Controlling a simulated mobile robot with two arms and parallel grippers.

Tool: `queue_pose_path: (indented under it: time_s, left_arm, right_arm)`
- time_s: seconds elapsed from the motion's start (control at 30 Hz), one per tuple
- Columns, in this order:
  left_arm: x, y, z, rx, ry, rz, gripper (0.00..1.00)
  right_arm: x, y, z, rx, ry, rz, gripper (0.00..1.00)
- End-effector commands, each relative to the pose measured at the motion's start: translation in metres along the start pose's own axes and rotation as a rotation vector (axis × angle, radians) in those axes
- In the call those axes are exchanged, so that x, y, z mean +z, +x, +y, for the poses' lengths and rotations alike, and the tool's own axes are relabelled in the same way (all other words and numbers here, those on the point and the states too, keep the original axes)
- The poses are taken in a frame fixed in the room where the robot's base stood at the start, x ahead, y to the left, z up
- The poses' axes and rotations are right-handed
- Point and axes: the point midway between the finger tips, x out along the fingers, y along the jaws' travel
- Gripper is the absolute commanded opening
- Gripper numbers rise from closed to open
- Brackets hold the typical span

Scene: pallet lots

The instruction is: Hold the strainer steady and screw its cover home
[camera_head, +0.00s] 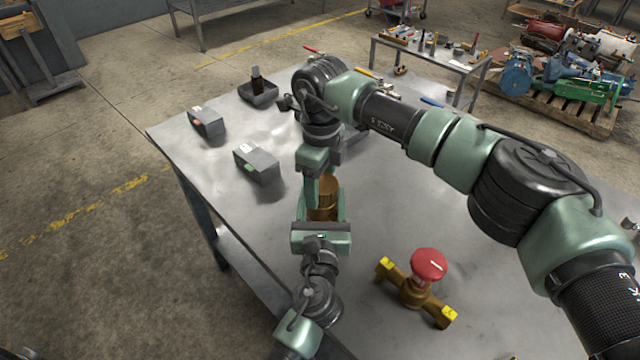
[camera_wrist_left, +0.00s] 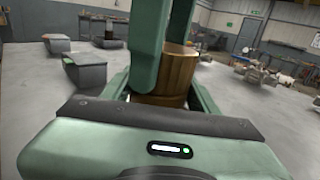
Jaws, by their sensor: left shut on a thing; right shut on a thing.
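The strainer is a brass cylinder, its lower body (camera_wrist_left: 160,99) standing on the steel bench. A wider-looking brass part, which I take as the cover (camera_wrist_left: 178,66), sits on top; it also shows in the head view (camera_head: 326,190). My left gripper (camera_head: 322,212) reaches in low from the front and is shut around the strainer body, one finger on each side. My right gripper (camera_head: 313,188) points down from above, its fingers shut on the cover. The fingers hide part of the brass, and I cannot tell how tightly cover and body meet.
A brass valve with a red handwheel (camera_head: 429,264) and yellow ends lies to the right on the bench (camera_head: 400,220). Two grey boxes (camera_head: 257,163) (camera_head: 206,122) and a black tray (camera_head: 259,95) holding a dark bottle stand behind left. A tool table (camera_head: 430,50) and loaded pallet (camera_head: 555,110) are beyond.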

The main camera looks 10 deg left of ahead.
Motion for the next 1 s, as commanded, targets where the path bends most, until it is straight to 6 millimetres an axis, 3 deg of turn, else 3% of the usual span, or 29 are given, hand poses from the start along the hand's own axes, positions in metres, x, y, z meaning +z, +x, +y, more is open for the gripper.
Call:
queue_pose_path:
  time_s: [0.17, 0.2, 0.27, 0.63, 1.0]
  left_arm:
    - [-0.006, 0.001, 0.006, 0.015, 0.001, 0.012, 0.0]
    - [-0.006, 0.002, 0.006, 0.016, 0.001, 0.012, 0.0]
    - [-0.006, 0.002, 0.006, 0.016, 0.002, 0.012, 0.0]
    - [-0.006, 0.001, 0.004, 0.01, 0.004, 0.01, 0.0]
    - [-0.006, 0.0, 0.003, 0.007, 0.004, 0.01, 0.0]
  right_arm:
    - [-0.002, 0.001, 0.003, 0.01, -0.001, 0.009, 0.1]
    - [-0.002, 0.001, 0.003, 0.01, -0.001, 0.009, 0.67]
    - [-0.002, 0.001, 0.003, 0.009, -0.002, 0.009, 0.81]
    - [-0.001, -0.003, 0.001, 0.004, -0.003, 0.005, 0.81]
    - [-0.001, -0.043, 0.001, 0.003, -0.004, 0.005, 0.81]
